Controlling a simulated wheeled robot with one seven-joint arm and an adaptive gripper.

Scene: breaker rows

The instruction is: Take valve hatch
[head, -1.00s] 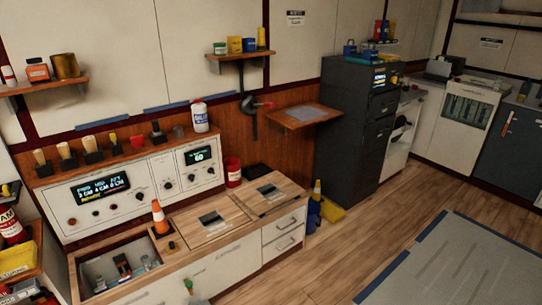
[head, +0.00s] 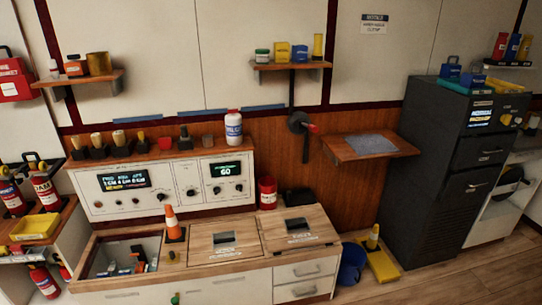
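Two wooden hatch lids lie flat in the top of the low white bench. The left hatch (head: 207,257) and the right hatch (head: 280,239) each have a dark recess or grip and a small pale label. The label text is too small to read, so I cannot tell which is the valve hatch. Both look seated in the counter. An orange cone (head: 172,222) stands by the left hatch's left edge. My gripper is not in view.
An open bin (head: 97,257) with small items is at the bench's left end. A control panel (head: 162,188) and red canister (head: 267,193) stand behind. A blue bucket (head: 352,262), yellow stand (head: 384,268) and dark cabinet (head: 450,165) are right. Some floor (head: 430,285) is clear.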

